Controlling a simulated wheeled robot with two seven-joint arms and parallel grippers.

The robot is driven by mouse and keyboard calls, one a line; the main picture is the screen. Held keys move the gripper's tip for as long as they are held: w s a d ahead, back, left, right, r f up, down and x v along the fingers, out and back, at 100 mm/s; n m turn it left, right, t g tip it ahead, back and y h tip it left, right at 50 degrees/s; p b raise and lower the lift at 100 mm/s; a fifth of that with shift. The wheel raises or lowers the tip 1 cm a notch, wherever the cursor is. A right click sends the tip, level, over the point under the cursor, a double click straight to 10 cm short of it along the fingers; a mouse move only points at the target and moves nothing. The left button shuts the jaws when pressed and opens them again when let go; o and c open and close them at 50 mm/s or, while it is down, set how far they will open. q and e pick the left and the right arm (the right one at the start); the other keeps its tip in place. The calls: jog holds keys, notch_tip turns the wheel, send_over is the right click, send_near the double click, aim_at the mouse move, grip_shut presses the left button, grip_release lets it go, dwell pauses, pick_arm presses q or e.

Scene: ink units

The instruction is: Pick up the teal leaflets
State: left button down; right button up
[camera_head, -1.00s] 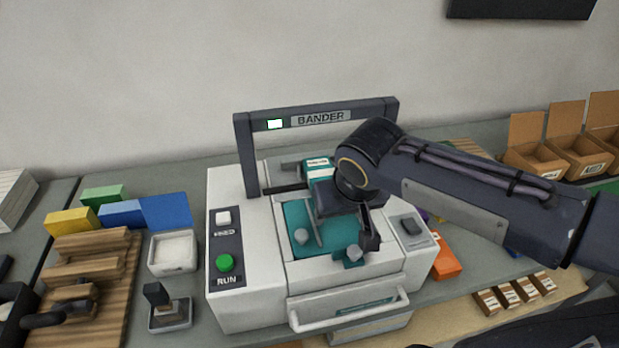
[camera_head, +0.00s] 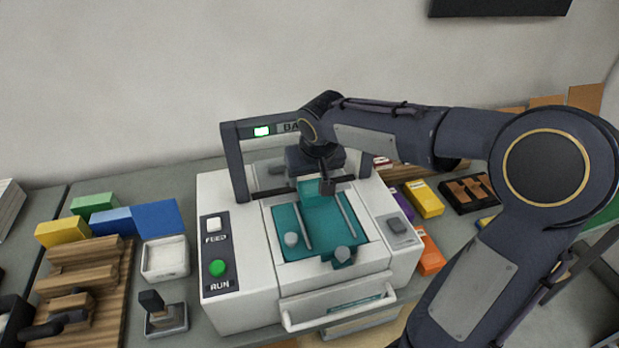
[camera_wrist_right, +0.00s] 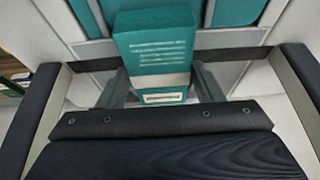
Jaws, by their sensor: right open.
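The teal leaflets (camera_head: 308,187) are a small stack at the back of the bander's teal bed. In the right wrist view the stack (camera_wrist_right: 155,50) shows pale printed lines on top and a label on its near end. My right gripper (camera_head: 312,194) is over the rear of the bed, under the bander's arch. Its two fingers (camera_wrist_right: 162,90) stand apart, one on each side of the stack's near end. Gaps seem to show beside the stack, but contact low down is hidden. My left gripper is not in view.
The bander (camera_head: 245,285) has its arch (camera_head: 228,160) close around my right wrist, and guide rails and knobs on its bed. Yellow (camera_head: 425,200) and orange (camera_head: 430,255) boxes lie right of it. A white dish (camera_head: 165,258) and a wooden rack (camera_head: 110,290) stand left.

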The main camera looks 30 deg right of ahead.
jog(key=shift+f, duration=0.1)
jog(key=c, duration=0.8)
jog(key=shift+o, duration=0.2)
